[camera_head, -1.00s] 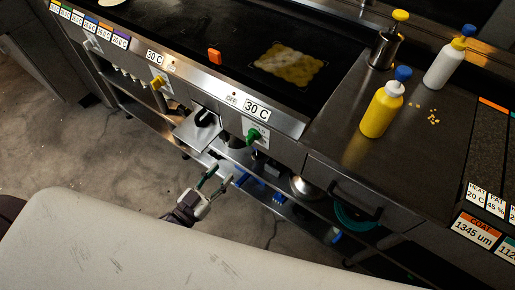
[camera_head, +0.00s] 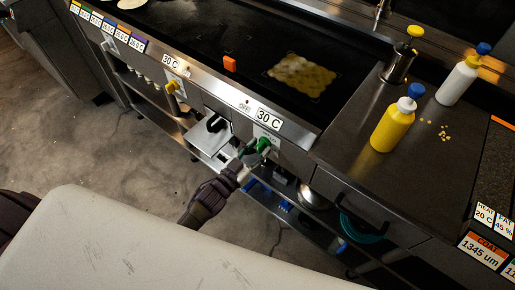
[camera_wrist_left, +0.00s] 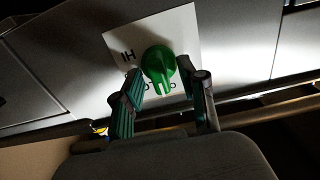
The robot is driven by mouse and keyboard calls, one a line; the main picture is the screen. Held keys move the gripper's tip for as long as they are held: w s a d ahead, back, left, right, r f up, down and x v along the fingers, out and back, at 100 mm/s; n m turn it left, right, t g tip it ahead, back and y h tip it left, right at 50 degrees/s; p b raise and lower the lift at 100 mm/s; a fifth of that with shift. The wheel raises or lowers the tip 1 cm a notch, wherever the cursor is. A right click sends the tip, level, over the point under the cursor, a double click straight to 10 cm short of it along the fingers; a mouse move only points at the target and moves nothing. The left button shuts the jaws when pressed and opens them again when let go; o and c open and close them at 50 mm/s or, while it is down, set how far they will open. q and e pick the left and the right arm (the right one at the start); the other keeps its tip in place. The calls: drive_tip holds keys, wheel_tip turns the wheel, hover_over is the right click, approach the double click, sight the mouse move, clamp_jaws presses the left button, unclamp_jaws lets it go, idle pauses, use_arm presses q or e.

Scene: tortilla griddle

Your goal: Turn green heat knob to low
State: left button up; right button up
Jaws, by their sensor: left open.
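The green heat knob (camera_head: 263,144) sits on the front panel of the griddle, below a display reading 30 C. In the left wrist view the green knob (camera_wrist_left: 159,67) is on a white label with "HI" visible at its left; other lettering is partly covered. Its narrow grip part points downward in that view. My left gripper (camera_head: 252,153) is at the knob in the head view. In the wrist view the open left gripper (camera_wrist_left: 165,95) has one finger on each side of the knob's lower part; I cannot tell whether they touch it. My right gripper is not in view.
A yellow knob (camera_head: 174,86) and an orange block (camera_head: 230,64) are farther left on the griddle. A yellow bottle (camera_head: 392,126) and a white bottle (camera_head: 459,80) stand on the right counter. A drawer handle (camera_head: 357,198) protrudes right of the knob.

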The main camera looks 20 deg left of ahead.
use_arm(q)
drive_tip(key=shift+c, duration=0.4)
clamp_jaws()
drive_tip(key=shift+m, duration=0.3)
drive_tip(key=m, duration=0.3)
drive_tip(key=shift+d, duration=0.1)
drive_tip(key=shift+s+f+m+b, duration=0.1)
drive_tip(key=shift+m+b, duration=0.35)
drive_tip(key=shift+m, duration=1.65)
drive_tip(key=shift+o, duration=0.4)
unclamp_jaws()
